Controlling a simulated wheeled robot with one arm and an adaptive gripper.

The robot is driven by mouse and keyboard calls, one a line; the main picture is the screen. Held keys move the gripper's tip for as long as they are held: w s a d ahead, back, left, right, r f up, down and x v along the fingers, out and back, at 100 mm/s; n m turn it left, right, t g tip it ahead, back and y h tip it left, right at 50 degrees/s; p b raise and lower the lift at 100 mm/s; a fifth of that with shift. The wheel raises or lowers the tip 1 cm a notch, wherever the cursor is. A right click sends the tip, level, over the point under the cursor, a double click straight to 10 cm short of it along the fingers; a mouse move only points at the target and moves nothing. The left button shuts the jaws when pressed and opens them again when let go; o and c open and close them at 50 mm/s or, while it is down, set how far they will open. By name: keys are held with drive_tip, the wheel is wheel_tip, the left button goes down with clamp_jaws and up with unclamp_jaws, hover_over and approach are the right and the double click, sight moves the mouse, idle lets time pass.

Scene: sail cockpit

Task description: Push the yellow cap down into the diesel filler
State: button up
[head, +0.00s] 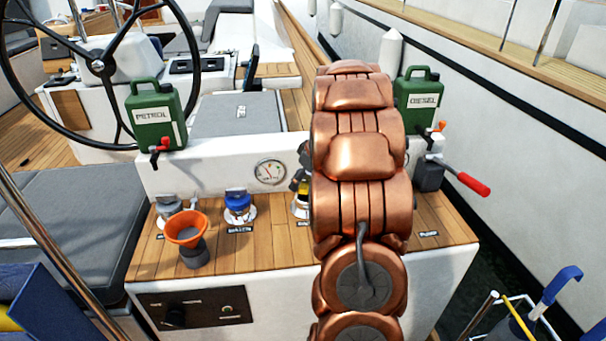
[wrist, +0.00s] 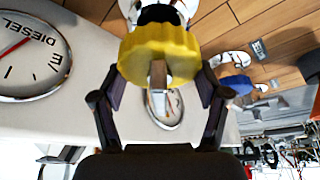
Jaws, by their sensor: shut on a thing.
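My gripper (wrist: 161,78) is shut on the yellow cap (wrist: 150,52), one dark finger on each side of it. In the head view the cap (head: 303,190) shows as a small yellow patch beside my copper arm, with my gripper (head: 301,178) partly hidden. A pale filler fitting (head: 299,207) shows just below the cap on the teak ledge, mostly hidden by my arm. In the wrist view the fitting's rim (wrist: 189,8) shows beyond the cap, with a black part between. Whether the cap touches the filler or is seated cannot be told.
A blue-capped filler (head: 238,206) and an orange funnel (head: 186,229) stand left on the teak ledge (head: 263,243). A gauge (head: 269,171) is on the white wall behind. Green PETROL (head: 155,115) and DIESEL (head: 421,100) cans stand above. A red-handled lever (head: 472,183) juts out right.

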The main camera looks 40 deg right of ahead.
sight(304, 188)
drive_tip(key=shift+f, duration=1.25)
drive_tip(key=shift+s+b, duration=0.1)
drive_tip(key=shift+b, duration=0.75)
idle(0.4)
drive_tip(key=shift+f+b, duration=0.45)
drive_tip(key=shift+f, duration=0.15)
idle(0.3)
drive_tip(key=o, duration=1)
drive_tip(key=shift+r, duration=0.15)
drive_tip(key=shift+p+v, duration=0.4)
drive_tip(key=shift+v, duration=5)
drive_tip(key=shift+s, duration=0.1)
